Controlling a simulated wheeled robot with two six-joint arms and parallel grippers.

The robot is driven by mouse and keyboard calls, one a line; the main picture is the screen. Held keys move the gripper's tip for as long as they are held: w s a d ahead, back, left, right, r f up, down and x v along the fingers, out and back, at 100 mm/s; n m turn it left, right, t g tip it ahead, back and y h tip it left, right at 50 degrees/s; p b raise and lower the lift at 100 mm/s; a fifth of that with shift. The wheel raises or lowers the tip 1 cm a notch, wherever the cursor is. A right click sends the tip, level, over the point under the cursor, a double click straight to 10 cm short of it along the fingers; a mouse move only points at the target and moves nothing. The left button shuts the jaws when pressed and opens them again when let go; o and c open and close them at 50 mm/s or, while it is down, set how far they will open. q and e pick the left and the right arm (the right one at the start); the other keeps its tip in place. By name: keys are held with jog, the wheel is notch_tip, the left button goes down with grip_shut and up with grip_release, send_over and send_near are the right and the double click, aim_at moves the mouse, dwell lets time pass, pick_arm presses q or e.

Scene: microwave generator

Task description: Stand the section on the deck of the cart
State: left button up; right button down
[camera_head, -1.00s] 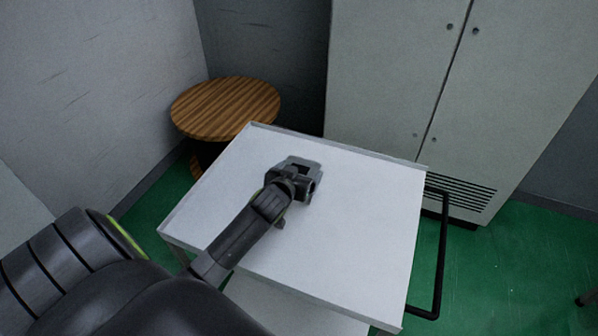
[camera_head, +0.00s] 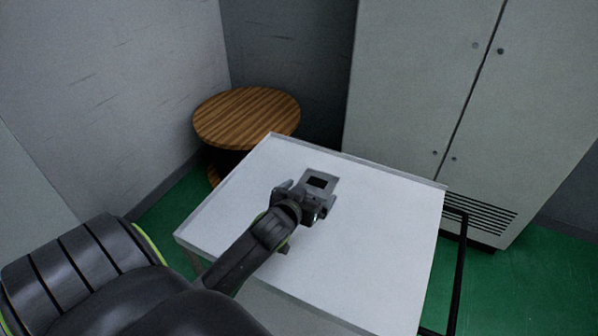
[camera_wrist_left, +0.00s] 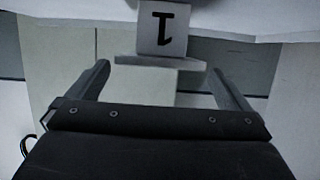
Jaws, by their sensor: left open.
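The section (camera_head: 320,180) is a small grey piece with a dark rectangular opening in its top. It stands on the white deck of the cart (camera_head: 365,225), toward the far side. In the left wrist view its pale body (camera_wrist_left: 150,45) carries a black "1" that shows upside down, with a grey flange (camera_wrist_left: 160,62) at its end. My left gripper (camera_head: 304,197) is just on the near side of the section. In the left wrist view its two fingers (camera_wrist_left: 159,70) are spread wide with nothing held between them. My right gripper is not in view.
A round wooden-topped table (camera_head: 247,115) stands behind the cart at the left. A tall grey cabinet (camera_head: 420,90) stands behind it at the right. The cart has a black handle (camera_head: 458,270) on its right side. Much of the deck is bare.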

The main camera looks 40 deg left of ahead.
pick_arm(q)
jog(key=v, duration=0.6)
dwell(0.6)
